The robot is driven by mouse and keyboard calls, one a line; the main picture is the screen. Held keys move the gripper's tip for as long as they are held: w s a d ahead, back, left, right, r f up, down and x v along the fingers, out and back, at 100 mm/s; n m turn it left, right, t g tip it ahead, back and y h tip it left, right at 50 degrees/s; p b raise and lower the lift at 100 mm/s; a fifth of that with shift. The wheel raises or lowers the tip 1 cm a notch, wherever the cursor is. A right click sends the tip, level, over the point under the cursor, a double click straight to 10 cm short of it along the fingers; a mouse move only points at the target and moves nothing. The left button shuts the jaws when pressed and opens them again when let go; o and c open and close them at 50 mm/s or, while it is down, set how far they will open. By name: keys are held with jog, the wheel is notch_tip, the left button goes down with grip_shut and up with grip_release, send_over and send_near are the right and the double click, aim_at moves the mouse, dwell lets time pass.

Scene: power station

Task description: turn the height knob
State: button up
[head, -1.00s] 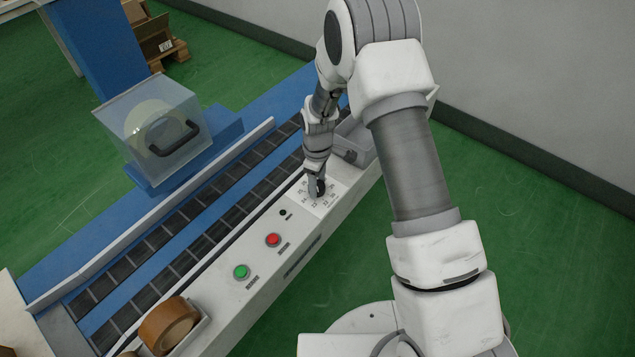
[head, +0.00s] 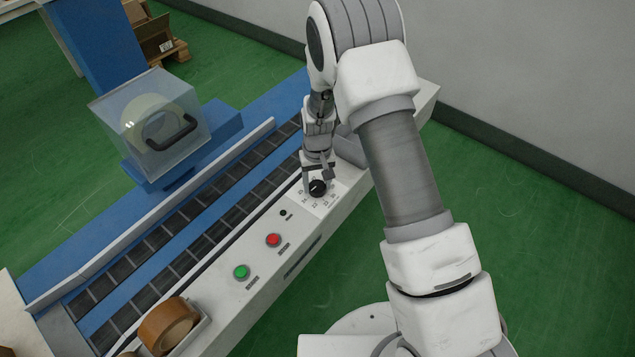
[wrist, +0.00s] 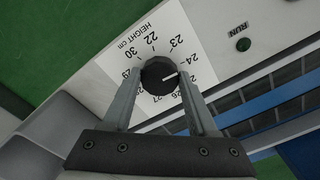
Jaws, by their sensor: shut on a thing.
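The height knob (head: 318,188) is round and black with a white pointer line. It sits on a white dial plate with numbers on the sloped machine panel. The dial plate (wrist: 120,66) reads "HEIGHT cm". My gripper (head: 318,182) is shut on the knob, one finger on each side; it fills the lower wrist view (wrist: 160,88). The fingers hide part of the lower numbers.
A red button (head: 273,240) and a green button (head: 241,271) lie along the panel (head: 225,310). A brown tape roll (head: 168,325) is at the panel's near end. A clear cover with a handle (head: 172,130) stands across the rollers.

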aim_at(317, 186)
jog(key=m, duration=0.4)
jog(key=shift+m, duration=0.3)
jog(key=shift+a+m+p, duration=0.1)
jog(key=shift+m+p, duration=0.45)
jog(key=shift+m, duration=1.45)
jog(key=o, duration=1.4)
jog(key=shift+r, duration=0.1)
notch_tip(317, 186, up, 17)
jog(key=p, duration=0.3)
jog(key=shift+r+p, duration=0.1)
jog(key=shift+p, duration=0.25)
